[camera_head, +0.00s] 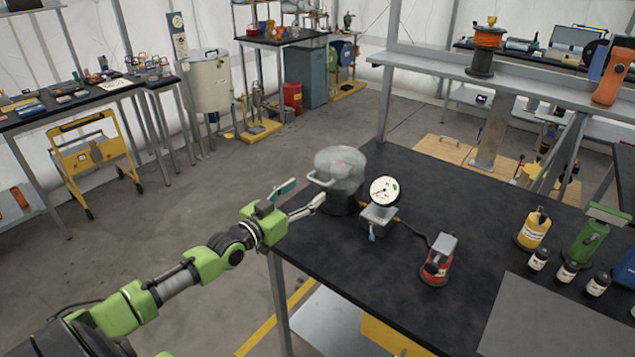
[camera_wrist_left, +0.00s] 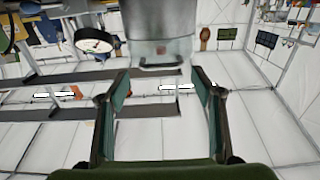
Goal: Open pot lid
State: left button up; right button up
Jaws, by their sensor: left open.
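The pot stands near the left corner of the dark table, with a dark base (camera_head: 342,203) and a pale, translucent rounded lid (camera_head: 342,160) on top. A light curved handle (camera_head: 320,179) sticks out from the lid's left side. My left gripper (camera_head: 306,191) is open and empty, at the table's left edge just short of the handle. In the left wrist view its two fingers (camera_wrist_left: 160,80) are spread apart. The grey pot body (camera_wrist_left: 155,25) and the handle (camera_wrist_left: 165,62) show ahead, between and beyond the fingertips. My right gripper is not in view.
A round gauge (camera_head: 384,190) on a grey valve block stands close to the pot's right; the gauge also shows in the wrist view (camera_wrist_left: 94,41). A hose runs to a red device (camera_head: 437,265). Several bottles stand farther right. Open floor lies left of the table.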

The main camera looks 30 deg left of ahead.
aim_at(317, 182)
pick_arm(q)
jog(key=w, duration=0.6)
jog(key=shift+d, duration=0.15)
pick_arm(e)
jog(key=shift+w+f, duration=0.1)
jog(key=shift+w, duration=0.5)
